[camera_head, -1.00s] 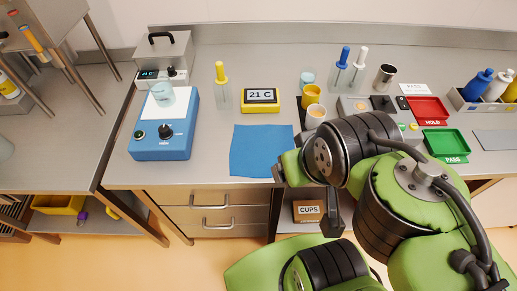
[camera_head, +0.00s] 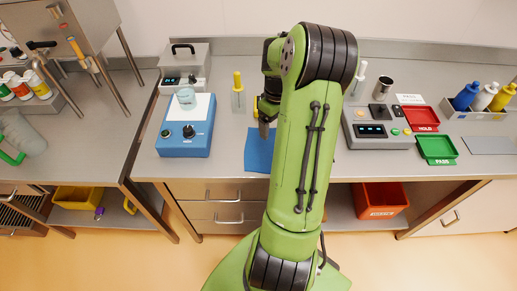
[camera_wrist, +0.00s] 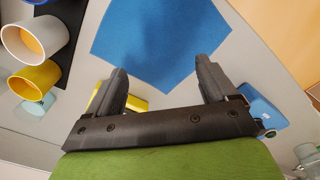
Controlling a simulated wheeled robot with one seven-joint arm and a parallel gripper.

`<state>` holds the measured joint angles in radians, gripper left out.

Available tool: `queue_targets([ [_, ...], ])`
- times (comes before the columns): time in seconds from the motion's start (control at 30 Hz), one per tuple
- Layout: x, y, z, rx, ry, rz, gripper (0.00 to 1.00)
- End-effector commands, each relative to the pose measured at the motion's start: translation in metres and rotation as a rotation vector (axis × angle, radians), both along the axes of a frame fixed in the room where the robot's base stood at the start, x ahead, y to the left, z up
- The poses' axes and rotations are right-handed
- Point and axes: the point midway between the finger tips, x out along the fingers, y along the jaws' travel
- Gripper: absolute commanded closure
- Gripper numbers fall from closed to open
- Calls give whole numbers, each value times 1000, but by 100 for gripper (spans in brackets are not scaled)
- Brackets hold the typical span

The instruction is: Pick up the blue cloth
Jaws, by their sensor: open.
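The blue cloth (camera_head: 257,152) lies flat on the steel counter near its front edge. In the head view my arm covers its right part. The cloth also shows in the wrist view (camera_wrist: 160,40), beyond my fingertips. My gripper (camera_wrist: 160,80) is open and empty, its two dark fingers apart and pointing toward the cloth. In the head view the gripper (camera_head: 264,124) is over the cloth's back edge, partly hidden by my arm.
A blue scale (camera_head: 185,143) with a beaker stands left of the cloth. A yellow-capped bottle (camera_head: 238,95) stands behind it. In the wrist view a white cup (camera_wrist: 35,38), a yellow cup (camera_wrist: 35,80) and a yellow timer (camera_wrist: 134,101) are close by. Red (camera_head: 422,118) and green (camera_head: 437,149) trays lie right.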

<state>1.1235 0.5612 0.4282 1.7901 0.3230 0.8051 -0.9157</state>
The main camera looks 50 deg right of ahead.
Motion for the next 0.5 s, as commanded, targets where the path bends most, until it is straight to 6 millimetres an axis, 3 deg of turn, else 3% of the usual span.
queue_targets([
  [0.5,-1,1,-84,1,3,-1,15],
])
